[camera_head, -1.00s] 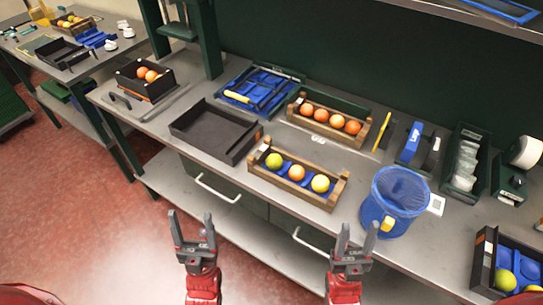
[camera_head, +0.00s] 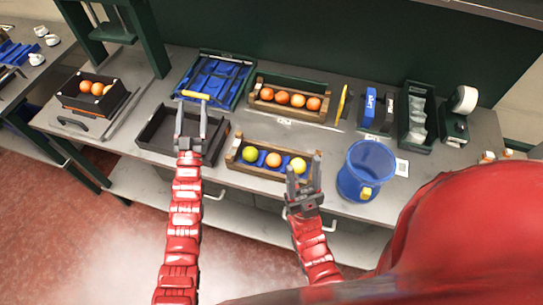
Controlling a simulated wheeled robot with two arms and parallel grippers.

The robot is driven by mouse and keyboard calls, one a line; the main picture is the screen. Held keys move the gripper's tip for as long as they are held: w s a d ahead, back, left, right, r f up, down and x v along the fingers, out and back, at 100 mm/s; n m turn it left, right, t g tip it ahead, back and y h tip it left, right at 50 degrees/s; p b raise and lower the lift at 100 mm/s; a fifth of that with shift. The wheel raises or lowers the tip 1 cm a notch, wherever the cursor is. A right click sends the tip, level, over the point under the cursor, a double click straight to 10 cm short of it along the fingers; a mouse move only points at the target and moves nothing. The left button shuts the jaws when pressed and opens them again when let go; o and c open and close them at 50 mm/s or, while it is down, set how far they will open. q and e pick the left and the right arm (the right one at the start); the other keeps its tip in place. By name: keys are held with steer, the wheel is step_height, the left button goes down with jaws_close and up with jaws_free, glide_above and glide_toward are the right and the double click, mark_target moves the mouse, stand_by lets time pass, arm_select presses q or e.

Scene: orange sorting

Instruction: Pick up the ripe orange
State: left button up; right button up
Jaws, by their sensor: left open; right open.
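A wooden crate (camera_head: 236,160) at the front of the bench holds a yellow-green fruit (camera_head: 249,153), an orange fruit (camera_head: 273,160) in the middle and a yellow fruit (camera_head: 298,166) at the right. Another wooden crate (camera_head: 254,98) behind it holds several oranges (camera_head: 281,97). My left gripper (camera_head: 190,120) is open and empty over the black tray (camera_head: 155,138), left of the front crate. My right gripper (camera_head: 304,172) is open and empty at the right end of the front crate, by the yellow fruit. I cannot tell its height above the crate.
A blue bucket (camera_head: 366,160) stands right of the front crate. A blue tray with tools (camera_head: 215,82) lies behind the black tray. A black box (camera_head: 65,95) with oranges is at the left.

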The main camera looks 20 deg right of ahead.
arm_select(q)
steer(key=w+d+f+n+g+y, duration=0.1)
steer(key=w+d+f+g, duration=0.2)
steer(key=w+d, duration=0.2)
steer(key=w+d+f+g+y, duration=0.1)
steer(key=w+d+f+g, duration=0.15)
steer(key=w+d, duration=0.25)
step_height(320, 180, up, 3)
steer(key=n+g+y, duration=0.5)
steer(key=g, duration=1.1)
glide_above(274, 157)
steer(key=f+b, duration=0.3)
steer(key=f, duration=0.2)
steer(key=f+b, duration=0.3)
steer(key=f, duration=0.2)
steer(key=shift+s+f, duration=0.2)
steer(key=shift+f, duration=0.2)
steer(key=shift+w+f, duration=0.1)
steer(key=shift+f, duration=0.85)
step_height(274, 157, down, 4)
steer(key=p, duration=0.3)
steer(key=shift+w+r, duration=0.1)
steer(key=shift+r, duration=0.1)
steer(key=shift+f, duration=0.7)
steer(key=shift+c, duration=0.3)
